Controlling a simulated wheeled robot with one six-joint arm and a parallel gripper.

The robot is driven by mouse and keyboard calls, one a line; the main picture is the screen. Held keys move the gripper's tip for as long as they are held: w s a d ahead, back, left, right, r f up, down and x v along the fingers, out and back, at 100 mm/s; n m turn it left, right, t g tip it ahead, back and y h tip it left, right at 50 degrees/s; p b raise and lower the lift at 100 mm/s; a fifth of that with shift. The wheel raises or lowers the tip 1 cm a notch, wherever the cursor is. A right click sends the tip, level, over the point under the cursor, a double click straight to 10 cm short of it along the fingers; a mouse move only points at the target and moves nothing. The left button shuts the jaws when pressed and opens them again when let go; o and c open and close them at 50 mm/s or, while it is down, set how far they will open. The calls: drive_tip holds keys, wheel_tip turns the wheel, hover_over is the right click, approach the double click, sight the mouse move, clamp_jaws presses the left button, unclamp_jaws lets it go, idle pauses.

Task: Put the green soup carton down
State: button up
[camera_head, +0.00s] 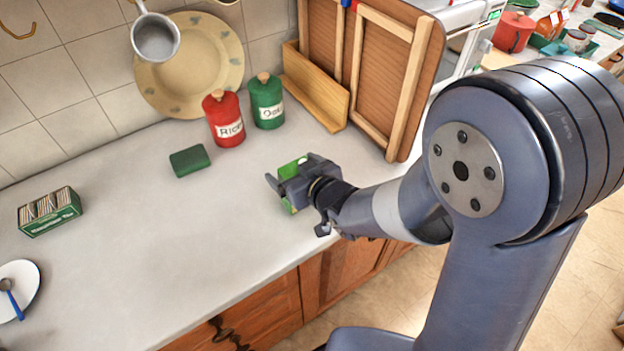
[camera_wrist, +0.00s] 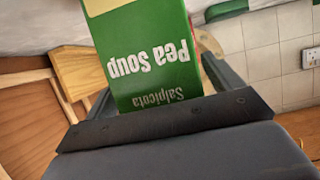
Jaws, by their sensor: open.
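The green soup carton (camera_head: 291,168) is at my gripper (camera_head: 286,184), over the worktop near its front edge. The wrist view shows the carton (camera_wrist: 155,60) close up, with "Pea Soup" and "Salpicota" lettering upside down in the picture. My gripper's jaws are open, with one dark finger on each side of the carton. The gripper hides much of the carton in the head view. I cannot tell whether the carton's base touches the worktop (camera_head: 190,235).
A red rice canister (camera_head: 224,120) and a green canister (camera_head: 266,102) stand behind. A dark green block (camera_head: 190,161) lies left of my gripper. A green box of packets (camera_head: 49,213) and a plate (camera_head: 18,290) are far left. Wooden boards (camera_head: 385,85) lean behind. The worktop's middle is clear.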

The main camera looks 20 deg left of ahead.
drive_tip(key=v, duration=1.1)
drive_tip(key=shift+d, duration=0.2)
drive_tip(key=shift+s, duration=0.1)
